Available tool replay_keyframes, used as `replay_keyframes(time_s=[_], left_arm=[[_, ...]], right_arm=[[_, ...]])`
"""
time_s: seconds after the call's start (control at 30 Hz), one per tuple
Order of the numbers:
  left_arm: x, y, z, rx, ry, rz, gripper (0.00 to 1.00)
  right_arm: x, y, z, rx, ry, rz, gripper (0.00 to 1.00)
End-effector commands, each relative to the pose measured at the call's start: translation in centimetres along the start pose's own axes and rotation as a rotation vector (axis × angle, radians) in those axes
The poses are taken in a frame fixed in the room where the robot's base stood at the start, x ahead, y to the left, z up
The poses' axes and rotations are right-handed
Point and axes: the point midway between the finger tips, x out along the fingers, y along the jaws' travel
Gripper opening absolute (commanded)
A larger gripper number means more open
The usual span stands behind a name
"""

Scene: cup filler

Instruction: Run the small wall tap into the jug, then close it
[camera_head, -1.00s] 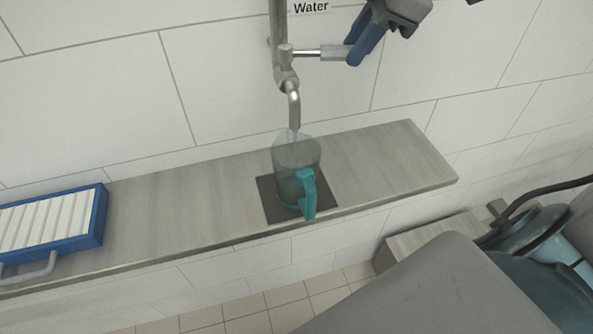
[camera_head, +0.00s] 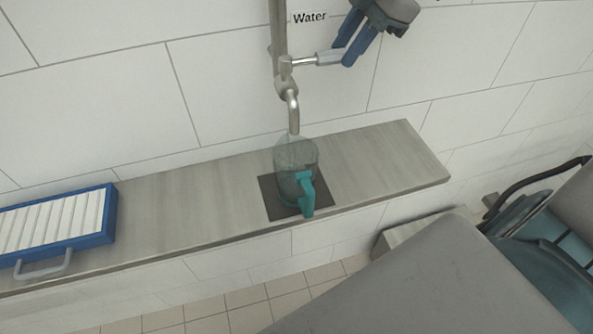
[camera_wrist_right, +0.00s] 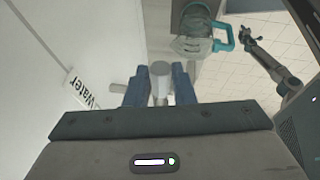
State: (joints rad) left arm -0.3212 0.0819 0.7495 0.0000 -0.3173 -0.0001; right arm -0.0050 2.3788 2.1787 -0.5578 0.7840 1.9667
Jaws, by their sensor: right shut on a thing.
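The small metal wall tap (camera_head: 284,75) hangs down the wall under a "Water" label, its spout pointing down over the jug. My right gripper (camera_head: 330,57) is shut on the tap's side lever (camera_head: 304,61), which slopes slightly up to the right. In the right wrist view the blue fingers (camera_wrist_right: 160,90) close around the pale lever. The clear jug (camera_head: 296,160) with a teal handle stands upright below the spout; it also shows in the right wrist view (camera_wrist_right: 195,30). A dark arm end (camera_wrist_right: 248,38), apparently my left gripper, is too small to read. Flow and water level are unclear.
The jug stands on a dark square mat (camera_head: 269,196) on a narrow grey wall shelf (camera_head: 385,160). A blue-framed rack with white slats (camera_head: 108,222) lies at the shelf's left. The shelf is clear between rack and mat, and right of the jug.

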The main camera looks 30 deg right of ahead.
Motion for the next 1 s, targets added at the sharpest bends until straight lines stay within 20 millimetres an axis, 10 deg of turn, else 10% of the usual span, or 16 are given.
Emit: replay_keyframes(time_s=[0.07, 0.1, 0.23, 0.77, 1.0], left_arm=[[0.0, 0.0, 0.0, 0.000, 0.000, 0.000, 0.34], [0.0, 0.0, 0.0, 0.000, 0.000, 0.000, 0.34], [0.0, 0.0, 0.0, 0.000, 0.000, 0.000, 0.34], [1.0, 0.1, 2.5, -0.002, -0.011, 0.001, 0.34], [2.2, 0.2, 2.2, -0.002, -0.006, 0.001, 0.34]], right_arm=[[-0.2, 0.4, 0.0, 0.001, 0.001, 0.014, 0.00], [-0.3, 0.4, 0.0, 0.001, 0.001, 0.015, 0.26], [-0.2, 0.4, 0.0, 0.001, 0.001, 0.014, 0.48], [-0.1, 0.2, 0.0, 0.003, 0.001, 0.009, 0.48], [-5.2, 0.4, 0.1, 0.003, 0.002, 0.017, 0.48]])
